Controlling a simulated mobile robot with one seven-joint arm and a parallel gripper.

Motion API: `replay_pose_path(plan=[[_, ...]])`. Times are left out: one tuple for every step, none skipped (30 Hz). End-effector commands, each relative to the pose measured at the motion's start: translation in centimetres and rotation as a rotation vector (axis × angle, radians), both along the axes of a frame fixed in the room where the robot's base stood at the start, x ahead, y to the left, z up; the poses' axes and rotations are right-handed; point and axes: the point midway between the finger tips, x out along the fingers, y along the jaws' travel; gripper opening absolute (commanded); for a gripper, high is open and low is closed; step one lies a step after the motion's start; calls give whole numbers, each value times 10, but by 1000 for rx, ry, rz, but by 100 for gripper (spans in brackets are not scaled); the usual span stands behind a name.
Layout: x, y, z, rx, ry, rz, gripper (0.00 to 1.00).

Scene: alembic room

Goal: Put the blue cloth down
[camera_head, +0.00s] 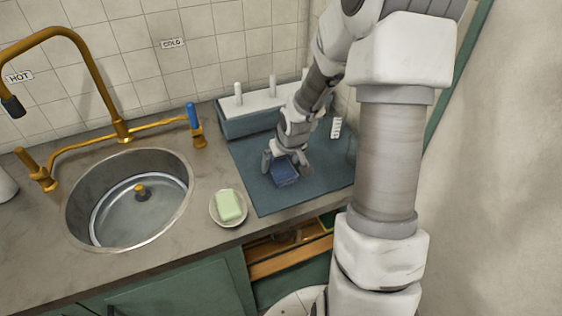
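The blue cloth (286,176) is a small, dark blue folded piece over the blue-grey mat (256,187) on the right part of the counter. My gripper (287,167) points down at it, with one finger on the left of the cloth and one on the right. The fingers are spread about as wide as the cloth. I cannot tell whether they press on it or stand just clear of it. The cloth lies at or very near the mat surface; its underside is hidden.
A blue-grey box with white pegs (252,113) stands behind the mat. A green soap on a dish (229,206) and a round sink (130,198) with brass taps are to the left. An open drawer (284,255) juts out below the counter. The mat's front left is clear.

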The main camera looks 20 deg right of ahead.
Motion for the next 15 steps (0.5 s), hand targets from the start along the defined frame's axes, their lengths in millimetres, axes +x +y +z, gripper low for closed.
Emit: replay_pose_path(plan=[[0,0,0,0,0,0,100],[0,0,0,0,0,0,100],[0,0,0,0,0,0,100],[0,0,1,0,0,0,100],[0,0,2,0,0,0,100],[0,0,4,0,0,0,100],[0,0,6,0,0,0,100],[-1,-1,10,-1,-1,-1,100],[-4,-1,15,0,-1,-3,100],[-6,-1,20,0,-1,-3,100],[-8,-1,26,-1,-3,-4,100],[-11,-2,33,-2,-3,-3,100],[-13,-2,40,-2,-3,-3,100],[-16,-2,47,-1,-3,-5,100],[-19,-2,55,-1,-4,-5,100]])
